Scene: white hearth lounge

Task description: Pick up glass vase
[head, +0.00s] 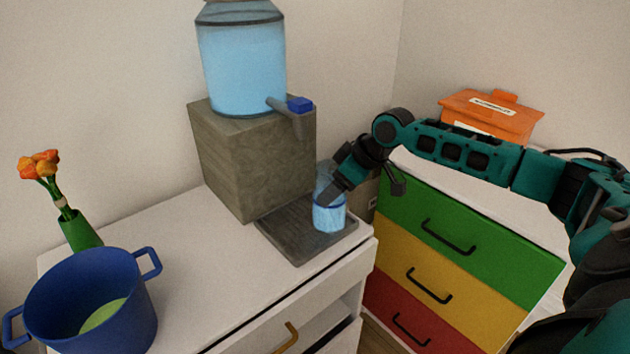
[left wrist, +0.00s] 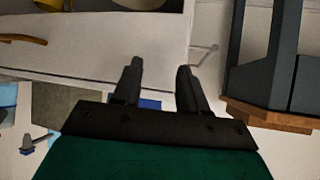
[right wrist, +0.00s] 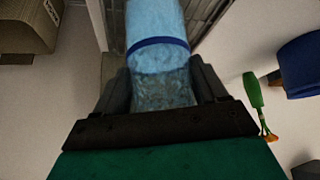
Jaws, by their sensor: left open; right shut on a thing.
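The glass vase (head: 329,217) is clear with blue in its lower part and a dark blue band. It is upright over the grey tray (head: 290,243) of the water dispenser; I cannot tell whether its base touches the tray. My right gripper (head: 333,188) is shut on the vase from the right side, hiding part of its upper half. In the right wrist view the vase (right wrist: 158,50) lies between both fingers of the right gripper (right wrist: 163,88). My left gripper (left wrist: 158,78) is open and empty in the left wrist view, away from the vase.
The dispenser block (head: 250,155) with its blue tank (head: 242,65) and tap (head: 297,106) stands close behind the vase. A blue pot (head: 95,310) and green flower vase (head: 80,233) stand left. A coloured drawer unit (head: 450,255) bearing an orange box (head: 490,115) is right.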

